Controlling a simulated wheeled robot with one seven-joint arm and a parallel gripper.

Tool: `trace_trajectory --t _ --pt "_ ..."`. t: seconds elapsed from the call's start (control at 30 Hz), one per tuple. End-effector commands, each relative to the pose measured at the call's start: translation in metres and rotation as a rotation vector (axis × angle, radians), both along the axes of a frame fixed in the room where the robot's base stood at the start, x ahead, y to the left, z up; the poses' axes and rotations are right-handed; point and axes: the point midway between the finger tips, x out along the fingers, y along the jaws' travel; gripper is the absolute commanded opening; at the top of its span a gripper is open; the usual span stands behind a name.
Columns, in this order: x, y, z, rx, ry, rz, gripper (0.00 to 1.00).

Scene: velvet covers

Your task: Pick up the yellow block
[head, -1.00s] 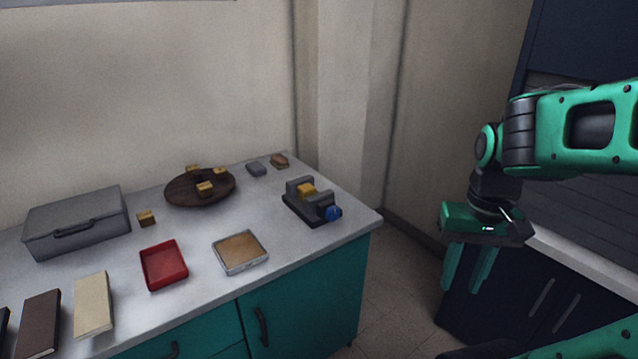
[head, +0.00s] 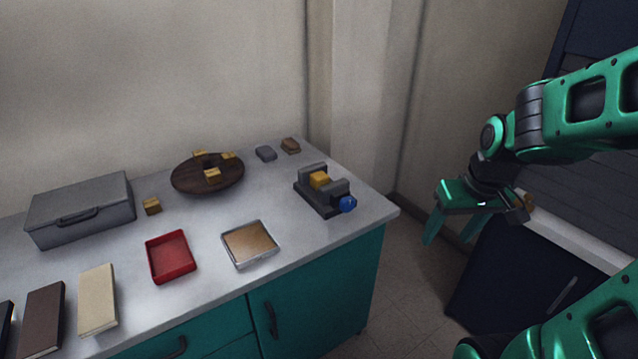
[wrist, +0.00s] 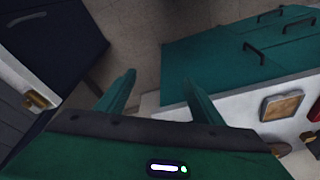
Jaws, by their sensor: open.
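My gripper (head: 450,236) is open and empty, fingers pointing down, off the counter's right end and well apart from the vise. Its fingers also show in the wrist view (wrist: 160,77) with nothing between them. I cannot make out the vise there.
The grey counter (head: 215,275) also holds a grey case (head: 82,208), red tray (head: 171,257), cork-coloured tray (head: 249,244), two small blocks at the back and books at left. A navy cabinet (head: 505,285) stands right. Open floor (head: 405,290) lies between.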

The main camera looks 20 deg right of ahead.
Motion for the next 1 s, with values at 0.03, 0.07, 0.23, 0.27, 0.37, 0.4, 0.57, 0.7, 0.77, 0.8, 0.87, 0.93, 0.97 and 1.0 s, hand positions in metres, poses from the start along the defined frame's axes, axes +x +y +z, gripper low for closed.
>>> trace_trajectory --t 0.03,0.07,0.23,0.27,0.37,0.4,0.57,0.7,0.77,0.8,0.87,0.93,0.97,1.0 --pt "0.029 0.008 -0.01 -0.003 -0.05 0.079 0.61" --pt "0.046 0.014 -0.014 -0.004 -0.088 0.125 0.61" --pt "0.134 0.055 -0.03 0.005 -0.322 0.346 0.61" --pt "0.148 0.064 -0.032 0.009 -0.365 0.375 0.61" --pt "0.192 0.091 -0.034 0.026 -0.515 0.452 0.61" --pt "0.207 0.1 -0.034 0.031 -0.572 0.47 0.61" --pt "0.252 0.127 -0.029 0.048 -0.776 0.493 0.61" --pt "0.274 0.135 -0.024 0.047 -0.888 0.473 0.61" --pt "0.279 0.137 -0.022 0.047 -0.915 0.464 0.61" --pt "0.282 0.137 -0.021 0.045 -0.929 0.46 0.61" --pt "0.286 0.138 -0.022 0.045 -0.941 0.456 0.61" --pt "0.294 0.141 -0.024 0.044 -0.947 0.456 0.61" --pt "0.297 0.142 -0.025 0.044 -0.947 0.456 0.61" --pt "0.303 0.143 -0.028 0.044 -0.947 0.456 0.61"
